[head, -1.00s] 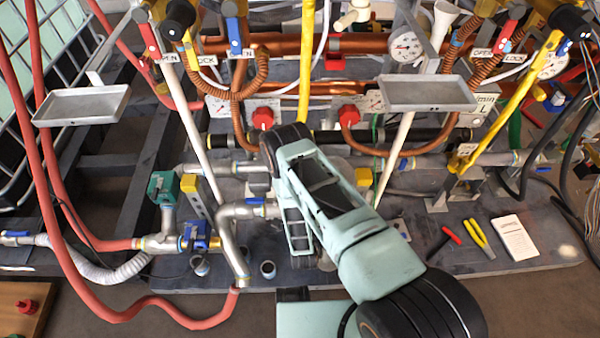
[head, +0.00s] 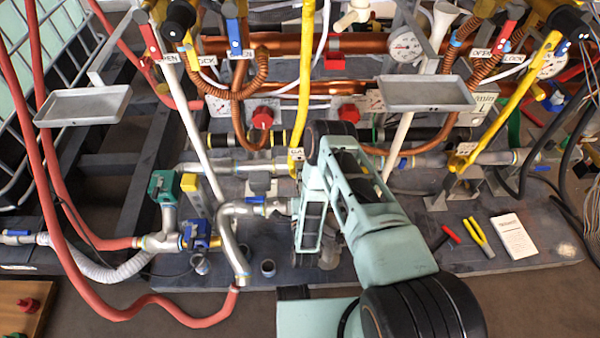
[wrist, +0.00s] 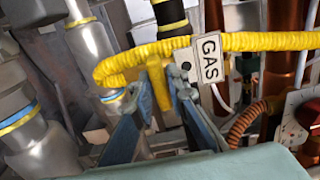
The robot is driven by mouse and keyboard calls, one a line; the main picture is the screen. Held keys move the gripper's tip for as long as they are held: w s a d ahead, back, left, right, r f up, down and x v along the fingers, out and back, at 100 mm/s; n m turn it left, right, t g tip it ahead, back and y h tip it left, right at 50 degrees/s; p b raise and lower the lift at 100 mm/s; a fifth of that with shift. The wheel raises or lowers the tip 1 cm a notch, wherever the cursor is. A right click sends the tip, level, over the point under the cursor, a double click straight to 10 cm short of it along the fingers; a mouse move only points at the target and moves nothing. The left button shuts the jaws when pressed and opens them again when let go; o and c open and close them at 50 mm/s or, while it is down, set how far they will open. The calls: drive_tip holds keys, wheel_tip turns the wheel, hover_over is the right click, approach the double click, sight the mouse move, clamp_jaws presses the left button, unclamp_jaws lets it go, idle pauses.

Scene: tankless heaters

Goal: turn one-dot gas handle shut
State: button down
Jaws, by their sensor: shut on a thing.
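In the wrist view, my gripper (wrist: 160,98) is shut on a small yellow piece (wrist: 158,82) just under the bend of the yellow gas hose (wrist: 220,42). One finger stands on each side of this piece. A white GAS tag (wrist: 208,58) hangs on the hose right of the fingers. In the head view, a GAS tag (head: 297,154) shows at the low end of the yellow gas pipe (head: 305,75), beside my arm. My fingers are hidden there behind my arm. I cannot make out any dot marking on the held piece.
Silver pipes with collars stand close on the left in the wrist view (wrist: 95,52). A copper hose (wrist: 250,122) is close on the right. In the head view, grey trays (head: 82,104) (head: 428,92) jut out above.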

drive_tip(key=shift+w+r, duration=0.1)
drive_tip(key=c, duration=2)
unclamp_jaws()
